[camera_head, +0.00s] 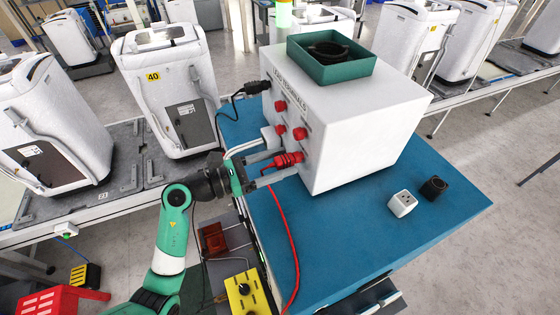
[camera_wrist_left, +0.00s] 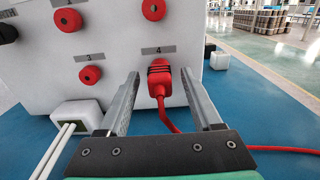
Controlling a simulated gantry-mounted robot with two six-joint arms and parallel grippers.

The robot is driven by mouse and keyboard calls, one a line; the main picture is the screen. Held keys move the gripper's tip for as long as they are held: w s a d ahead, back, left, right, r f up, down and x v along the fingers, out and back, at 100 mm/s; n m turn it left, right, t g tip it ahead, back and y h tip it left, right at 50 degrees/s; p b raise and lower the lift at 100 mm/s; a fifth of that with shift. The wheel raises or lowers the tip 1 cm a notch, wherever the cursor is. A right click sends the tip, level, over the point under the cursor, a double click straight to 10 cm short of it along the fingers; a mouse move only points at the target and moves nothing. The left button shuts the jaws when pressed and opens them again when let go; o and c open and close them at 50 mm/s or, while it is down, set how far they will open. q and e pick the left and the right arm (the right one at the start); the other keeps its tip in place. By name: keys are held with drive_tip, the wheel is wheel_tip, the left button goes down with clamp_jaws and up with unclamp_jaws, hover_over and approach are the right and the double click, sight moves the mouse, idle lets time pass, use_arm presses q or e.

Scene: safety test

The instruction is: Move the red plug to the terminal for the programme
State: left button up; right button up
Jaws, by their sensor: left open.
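The red plug (camera_head: 290,159) sits at the lower right terminal on the front of the white tester box (camera_head: 365,130). In the left wrist view the red plug (camera_wrist_left: 159,84) is under the label 4, with its red cable trailing down to the right. My left gripper (camera_head: 276,164) is open, its two fingers on either side of the plug with gaps visible. The wrist view shows the gripper (camera_wrist_left: 160,82) the same way. A red terminal (camera_wrist_left: 90,75) under label 3 is empty, and two more red terminals (camera_wrist_left: 68,20) (camera_wrist_left: 153,9) are above. My right gripper is not in view.
A white plug (camera_wrist_left: 79,116) with white cables is at the box's lower left; a black plug (camera_head: 257,87) is at its upper left. A white socket block (camera_head: 402,203) and a black block (camera_head: 433,188) stand on the blue tabletop (camera_head: 330,235). A green tray (camera_head: 302,63) tops the box.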

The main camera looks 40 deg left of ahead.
use_arm(q)
drive_tip(key=b+v, duration=0.1)
drive_tip(key=v, duration=1)
drive_tip(key=shift+s+b, duration=0.2)
drive_tip(key=shift+b, duration=0.15)
